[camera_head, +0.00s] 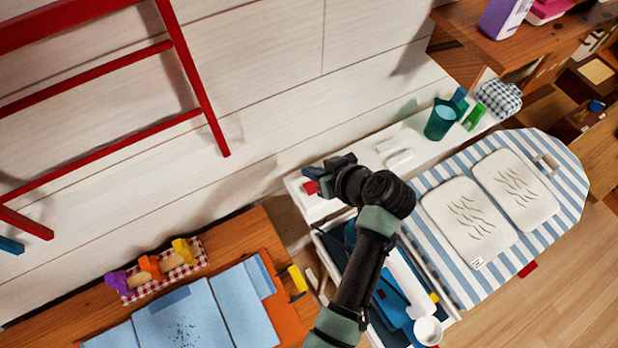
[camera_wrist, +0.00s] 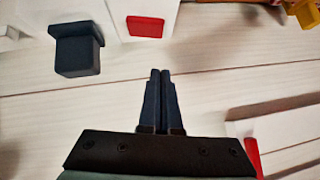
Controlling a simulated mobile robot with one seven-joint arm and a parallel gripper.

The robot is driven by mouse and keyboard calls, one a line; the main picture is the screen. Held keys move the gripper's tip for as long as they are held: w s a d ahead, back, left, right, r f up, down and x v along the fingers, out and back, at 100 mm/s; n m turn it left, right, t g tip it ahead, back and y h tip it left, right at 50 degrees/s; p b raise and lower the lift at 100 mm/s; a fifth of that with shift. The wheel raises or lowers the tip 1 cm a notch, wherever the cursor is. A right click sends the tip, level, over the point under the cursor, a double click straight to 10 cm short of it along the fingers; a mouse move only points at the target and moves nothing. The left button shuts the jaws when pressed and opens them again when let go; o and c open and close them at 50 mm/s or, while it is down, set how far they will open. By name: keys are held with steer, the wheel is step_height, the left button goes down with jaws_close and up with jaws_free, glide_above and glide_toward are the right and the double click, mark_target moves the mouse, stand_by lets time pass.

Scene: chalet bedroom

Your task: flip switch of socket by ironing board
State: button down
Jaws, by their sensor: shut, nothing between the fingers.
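The socket (camera_wrist: 128,12) is a white block at the top of the wrist view. It carries a red switch (camera_wrist: 146,26), and a dark plug-like block (camera_wrist: 78,50) sits to its left. In the head view a red patch (camera_head: 311,187) shows beside my gripper (camera_head: 322,176), near the end of the white ledge; the gripper and wrist hide much of the socket there. In the wrist view my gripper (camera_wrist: 160,74) is shut and empty, its fingertips just below the red switch in the picture, with a visible gap. The ironing board (camera_head: 467,287) is blue-and-white striped, right of my arm.
A green cup (camera_head: 441,120) stands on the white ledge (camera_head: 405,135) along the plank wall. A red ladder (camera_head: 190,70) is at upper left. A wooden table (camera_head: 240,235) with blue cloth is at lower left. A drawer of items lies beneath my arm.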

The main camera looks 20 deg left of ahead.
mark_target(309, 189)
steer(key=shift+s+a+f+p, duration=0.15)
steer(key=shift+f+p, duration=0.05)
steer(key=shift+f, duration=0.85)
steer(key=shift+s+a+f+p, duration=0.15)
steer(key=shift+f, duration=0.85)
